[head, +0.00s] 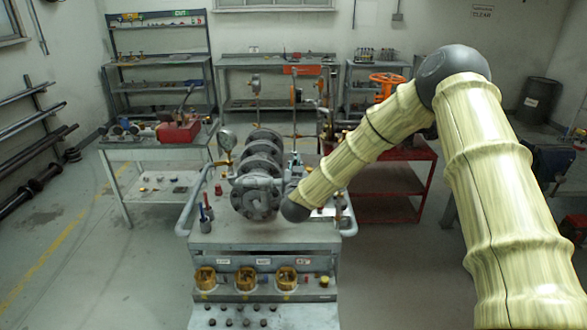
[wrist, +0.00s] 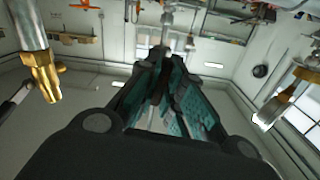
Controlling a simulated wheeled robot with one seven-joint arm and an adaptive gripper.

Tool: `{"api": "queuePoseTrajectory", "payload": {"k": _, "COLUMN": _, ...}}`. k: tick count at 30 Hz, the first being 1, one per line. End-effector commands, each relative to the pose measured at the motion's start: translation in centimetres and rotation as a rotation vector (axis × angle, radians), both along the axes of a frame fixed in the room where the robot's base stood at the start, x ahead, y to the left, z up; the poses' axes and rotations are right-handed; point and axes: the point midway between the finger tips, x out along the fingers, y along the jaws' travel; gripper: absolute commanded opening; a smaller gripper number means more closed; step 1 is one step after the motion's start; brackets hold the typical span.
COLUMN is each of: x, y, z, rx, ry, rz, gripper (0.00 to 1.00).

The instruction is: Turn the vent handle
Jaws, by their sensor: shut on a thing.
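My gripper (wrist: 163,68) points away from the wrist camera, its two teal-padded fingers drawn close together. A slim grey upright piece (wrist: 166,32) shows at the fingertips; it appears to be part of the vent handle, but the fingers hide most of it. In the head view, the grey flanged gate valve (head: 257,195) stands on a metal bench. The end of my arm is at the valve's right side and hides my gripper and the handle there. A brass fitting (wrist: 42,78) on a grey pipe is left of my fingers in the wrist view.
A pressure gauge (head: 228,138) rises left of the valve. Screwdrivers (head: 206,207) stand at the bench's left. A brass and steel part (wrist: 285,98) is right of my fingers. A red cart (head: 390,195) stands behind right.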

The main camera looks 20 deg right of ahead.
Motion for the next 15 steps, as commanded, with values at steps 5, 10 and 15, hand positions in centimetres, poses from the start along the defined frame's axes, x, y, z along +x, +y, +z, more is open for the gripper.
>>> {"api": "queuePoseTrajectory", "payload": {"k": 5, "x": -0.01, "y": -0.03, "z": -0.55, "rx": 0.095, "ry": -0.028, "rz": 0.001, "gripper": 0.00}}
{"api": "queuePoseTrajectory", "payload": {"k": 10, "x": -0.04, "y": -0.12, "z": -0.71, "rx": 0.224, "ry": -0.067, "rz": -0.001, "gripper": 0.00}}
{"api": "queuePoseTrajectory", "payload": {"k": 15, "x": -0.02, "y": -0.13, "z": -0.71, "rx": 0.366, "ry": -0.107, "rz": 0.000, "gripper": 0.00}}
